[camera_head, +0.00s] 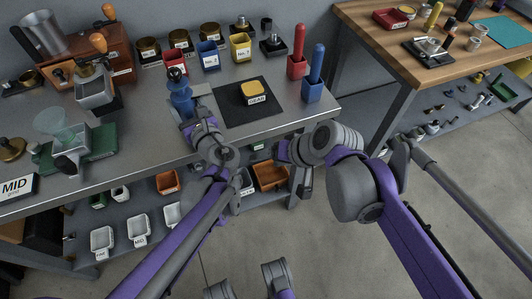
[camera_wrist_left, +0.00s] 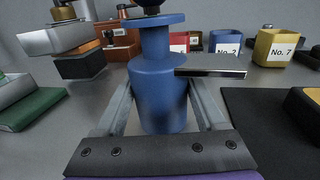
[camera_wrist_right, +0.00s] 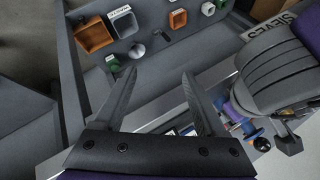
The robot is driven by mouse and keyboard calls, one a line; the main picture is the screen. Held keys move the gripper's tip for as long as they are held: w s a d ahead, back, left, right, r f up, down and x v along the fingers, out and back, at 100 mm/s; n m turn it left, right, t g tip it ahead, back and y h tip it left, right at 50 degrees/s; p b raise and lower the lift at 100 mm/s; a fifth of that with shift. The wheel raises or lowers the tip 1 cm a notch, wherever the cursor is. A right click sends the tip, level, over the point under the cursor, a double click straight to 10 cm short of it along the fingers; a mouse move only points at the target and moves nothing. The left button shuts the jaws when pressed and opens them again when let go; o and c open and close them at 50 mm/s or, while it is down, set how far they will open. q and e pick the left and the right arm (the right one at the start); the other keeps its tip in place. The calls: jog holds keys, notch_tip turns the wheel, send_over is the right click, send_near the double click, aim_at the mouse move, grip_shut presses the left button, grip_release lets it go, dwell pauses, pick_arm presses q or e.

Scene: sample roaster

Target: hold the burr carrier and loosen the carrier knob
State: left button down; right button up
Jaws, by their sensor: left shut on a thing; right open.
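The burr carrier (camera_head: 180,95) is a blue, stepped cylinder standing upright on the grey bench, with a dark carrier knob (camera_head: 176,72) on top. In the left wrist view the carrier (camera_wrist_left: 160,85) stands between the fingers of my left gripper (camera_wrist_left: 160,105), which is shut on its body. A flat metal bar (camera_wrist_left: 212,70) sticks out to the right at its upper part. The knob (camera_wrist_left: 150,3) is mostly cut off by the top edge there. My right gripper (camera_wrist_right: 158,75) is open and empty, away from the carrier, near the bench's front edge, facing the lower shelf.
A black mat (camera_head: 245,115) with a yellow block lies right of the carrier. Red (camera_head: 297,65) and blue (camera_head: 313,88) holders with handles stand at the bench's right end. Labelled cups line the back. A grinder-like device (camera_head: 97,90) stands left. Bins fill the lower shelf (camera_head: 120,215).

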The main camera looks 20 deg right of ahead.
aim_at(174, 74)
jog(key=w+a+r+n+y, duration=0.1)
jog(key=w+r+n, duration=0.1)
jog(key=w+a+r+n+g+y, duration=0.1)
jog(key=w+r+n, duration=0.2)
jog(key=w+a+r+n+g+y, duration=0.1)
jog(key=w+r+n+y, duration=0.1)
jog(key=w+r+n, duration=0.1)
jog(key=w+a+r+n+g+y, duration=0.1)
jog(key=w+a+r+n+y, duration=0.1)
jog(key=w+n+y, duration=0.1)
jog(key=w+a+r+n+g+y, duration=0.2)
jog(key=w+a+r+n+y, duration=0.1)
jog(key=w+n, duration=0.2)
jog(key=w+a+r+n+g+y, duration=0.1)
jog(key=w+a+r+n+y, duration=0.1)
jog(key=w+n+y, duration=0.1)
jog(key=shift+w+a+r+n, duration=0.1)
jog(key=shift+w+n, duration=0.15)
jog(key=shift+w, duration=0.15)
jog(key=shift+w+a+r+n, duration=0.1)
jog(key=shift+w+n, duration=0.15)
jog(key=shift+w, duration=0.1)
jog(key=shift+w+a+f+g+y, duration=0.1)
jog(key=shift+w+a+g+y, duration=0.2)
jog(key=shift+a+y, duration=0.1)
jog(key=a, duration=0.7)
jog(key=shift+s, duration=0.1)
grip_shut()
